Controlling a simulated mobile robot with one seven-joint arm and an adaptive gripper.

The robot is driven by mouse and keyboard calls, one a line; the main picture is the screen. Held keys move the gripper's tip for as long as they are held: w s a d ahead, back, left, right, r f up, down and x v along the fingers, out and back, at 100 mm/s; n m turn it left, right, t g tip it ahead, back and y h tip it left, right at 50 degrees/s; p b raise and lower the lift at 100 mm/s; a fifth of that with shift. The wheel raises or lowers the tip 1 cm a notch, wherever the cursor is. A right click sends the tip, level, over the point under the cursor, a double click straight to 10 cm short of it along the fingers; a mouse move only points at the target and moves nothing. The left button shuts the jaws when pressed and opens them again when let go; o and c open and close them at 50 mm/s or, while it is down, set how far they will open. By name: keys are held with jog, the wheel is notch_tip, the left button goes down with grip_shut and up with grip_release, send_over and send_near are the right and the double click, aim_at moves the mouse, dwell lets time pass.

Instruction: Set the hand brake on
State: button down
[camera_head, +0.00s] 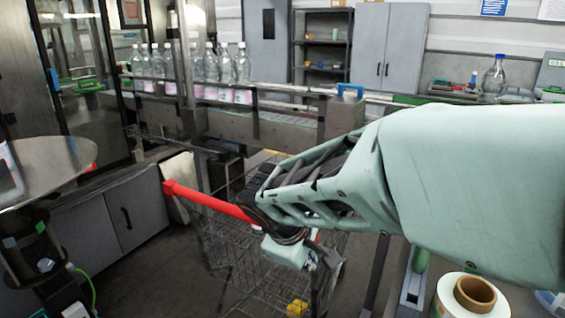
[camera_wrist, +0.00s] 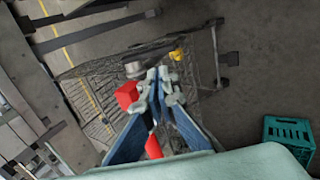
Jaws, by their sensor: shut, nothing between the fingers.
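No part in either view can be picked out for certain as the hand brake. A long red bar (camera_head: 210,202) with a thicker red end lies across the wire trolley (camera_head: 240,275) in the head view. In the wrist view its red end (camera_wrist: 127,95) shows left of my gripper (camera_wrist: 160,82), and more red shows below, partly hidden by the fingers. My gripper is shut and empty, above the trolley and close to the bar in the picture. I cannot tell whether they touch. In the head view my forearm and wrist hide the bar's right end and most of the gripper.
A conveyor (camera_head: 270,128) with several bottles (camera_head: 242,68) runs behind the trolley. A round metal plate (camera_head: 45,168) stands at left. A white reel (camera_head: 475,300) with a brown core sits at lower right. A green crate (camera_wrist: 290,133) stands on the floor.

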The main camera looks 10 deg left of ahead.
jog(key=shift+s+a+r, duration=0.15)
jog(key=shift+a+r, duration=0.2)
jog(key=shift+a, duration=0.1)
jog(key=b, duration=0.2)
send_near(319, 279)
jog(key=x, duration=0.7)
jog(key=shift+r, duration=0.1)
jog(key=shift+f+b, duration=0.25)
jog(key=shift+b, duration=0.2)
jog(key=shift+f+b, duration=0.15)
jog(key=shift+b, duration=0.35)
jog(key=shift+t, duration=0.3)
